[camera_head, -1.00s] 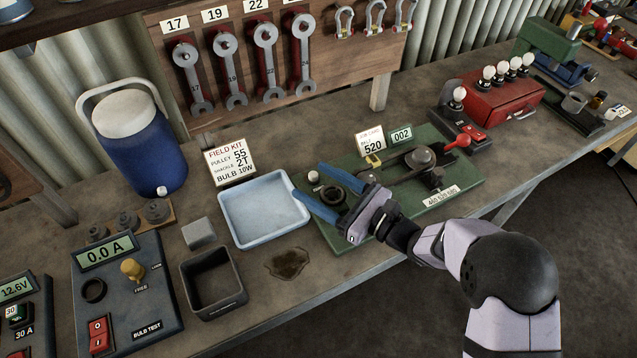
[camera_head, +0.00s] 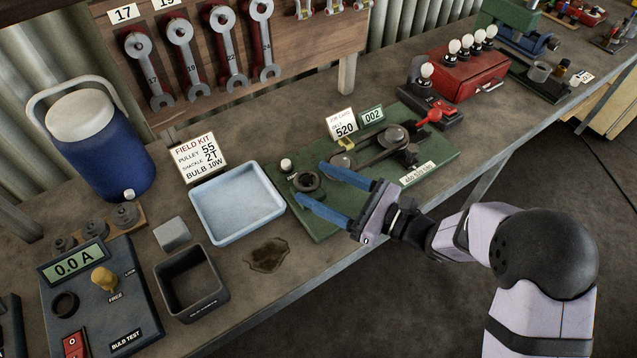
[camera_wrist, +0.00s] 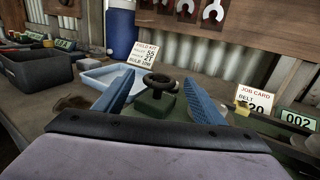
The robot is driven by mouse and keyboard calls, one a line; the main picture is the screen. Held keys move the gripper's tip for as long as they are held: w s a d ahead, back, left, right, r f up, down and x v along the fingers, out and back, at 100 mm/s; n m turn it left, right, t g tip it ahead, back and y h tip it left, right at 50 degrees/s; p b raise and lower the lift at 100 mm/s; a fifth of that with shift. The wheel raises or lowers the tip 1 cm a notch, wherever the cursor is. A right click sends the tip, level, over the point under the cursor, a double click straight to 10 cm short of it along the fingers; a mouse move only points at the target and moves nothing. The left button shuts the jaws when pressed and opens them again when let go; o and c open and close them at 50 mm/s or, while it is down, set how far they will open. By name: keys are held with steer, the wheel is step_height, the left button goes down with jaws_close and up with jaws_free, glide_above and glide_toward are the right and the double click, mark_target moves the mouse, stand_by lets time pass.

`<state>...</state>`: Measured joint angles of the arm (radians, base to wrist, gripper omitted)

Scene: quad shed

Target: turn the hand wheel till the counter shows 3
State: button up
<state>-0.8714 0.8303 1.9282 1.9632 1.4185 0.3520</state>
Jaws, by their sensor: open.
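The hand wheel is a dark ring (camera_head: 307,181) at the left end of the green board (camera_head: 445,157). In the wrist view the dark wheel (camera_wrist: 160,83) stands on a green mount between my fingertips. My gripper (camera_head: 310,182) is open, its two blue fingers (camera_wrist: 157,78) spread on either side of the wheel. I cannot tell whether either finger touches it. The counter (camera_head: 372,115) reads 002 behind the board; it also shows 002 in the wrist view (camera_wrist: 298,120). A job card (camera_head: 342,125) beside it reads BELT 520.
A pale blue tray (camera_head: 282,206) lies left of the board. A dark open box (camera_head: 222,300) and a dark stain (camera_head: 268,254) are nearer the front edge. A small white knob (camera_head: 286,164) sits by the wheel. A red-handled unit (camera_head: 436,112) stands right of the counter.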

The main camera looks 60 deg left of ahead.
mark_target(319, 186)
steer(key=v, duration=0.4)
steer(key=shift+w+p, duration=0.1)
steer(key=shift+p, duration=0.2)
steer(key=shift+p+x, duration=1.25)
steer(key=shift+x, duration=2.55)
steer(key=shift+c, duration=0.3)
steer(key=shift+f, duration=0.1)
steer(key=c, duration=1)
